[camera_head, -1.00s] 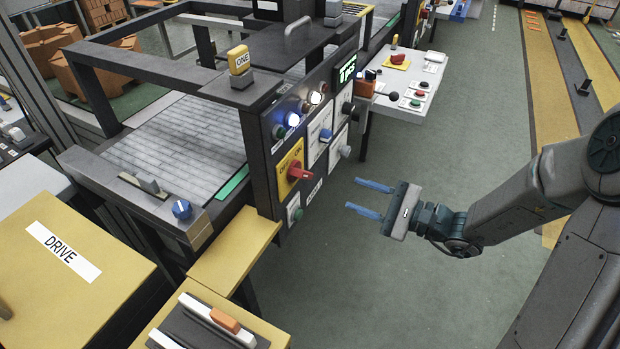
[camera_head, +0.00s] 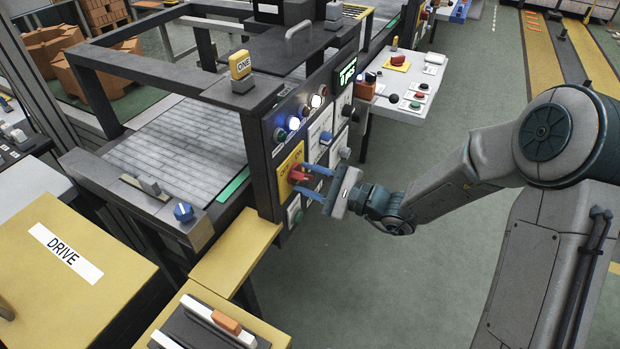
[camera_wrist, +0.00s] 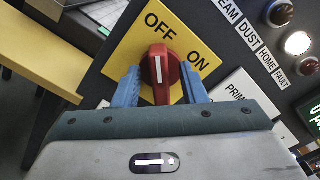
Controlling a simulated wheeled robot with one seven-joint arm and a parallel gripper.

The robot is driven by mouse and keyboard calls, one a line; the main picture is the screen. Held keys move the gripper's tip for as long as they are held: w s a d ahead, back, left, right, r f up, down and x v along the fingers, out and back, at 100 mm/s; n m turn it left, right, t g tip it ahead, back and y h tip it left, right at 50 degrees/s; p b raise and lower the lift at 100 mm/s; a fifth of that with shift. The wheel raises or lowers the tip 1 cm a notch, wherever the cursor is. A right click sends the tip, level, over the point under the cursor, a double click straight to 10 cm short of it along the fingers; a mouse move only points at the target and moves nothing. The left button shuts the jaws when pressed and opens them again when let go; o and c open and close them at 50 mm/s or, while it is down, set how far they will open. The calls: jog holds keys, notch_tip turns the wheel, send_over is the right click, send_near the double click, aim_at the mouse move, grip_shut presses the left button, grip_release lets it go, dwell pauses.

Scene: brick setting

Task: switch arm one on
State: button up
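A red rotary switch (camera_wrist: 160,72) sits on a yellow plate (camera_wrist: 160,25) marked OFF and ON in the wrist view. Its white line points up, nearer to OFF than to ON. In the head view the red switch (camera_head: 298,175) is on the upright front panel below the yellow ONE sign (camera_head: 240,64). My gripper (camera_wrist: 159,88) is open, with one blue finger on each side of the red handle. It also shows at the panel in the head view (camera_head: 308,181). I cannot tell whether the fingers touch the handle.
The panel (camera_head: 272,160) also carries lamps (camera_head: 294,123), other knobs and a green display (camera_head: 347,74). In the wrist view a lit lamp (camera_wrist: 298,43) sits at the upper right. A yellow ledge (camera_head: 235,250) juts out below the panel.

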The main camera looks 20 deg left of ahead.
grip_shut()
jog(key=m+p, duration=0.2)
jog(key=m, duration=0.1)
jog(key=m+p, duration=0.1)
jog(key=shift+w+r+m, duration=0.1)
jog(key=shift+r+m, duration=0.15)
jog(key=shift+m, duration=0.15)
jog(key=m+p, duration=0.3)
jog(key=m, duration=0.1)
jog(key=shift+w+m+p, duration=0.1)
jog(key=shift+m+p, duration=0.2)
jog(key=shift+p, duration=0.05)
jog(key=m+p, duration=0.3)
jog(key=m, duration=0.1)
jog(key=shift+w+p, duration=0.1)
jog(key=shift+p, duration=0.3)
jog(key=shift+w+f+m+p, duration=0.1)
jog(key=shift+f+m+p, duration=0.1)
jog(key=shift+m+p, duration=1.65)
jog(key=shift+m, duration=0.55)
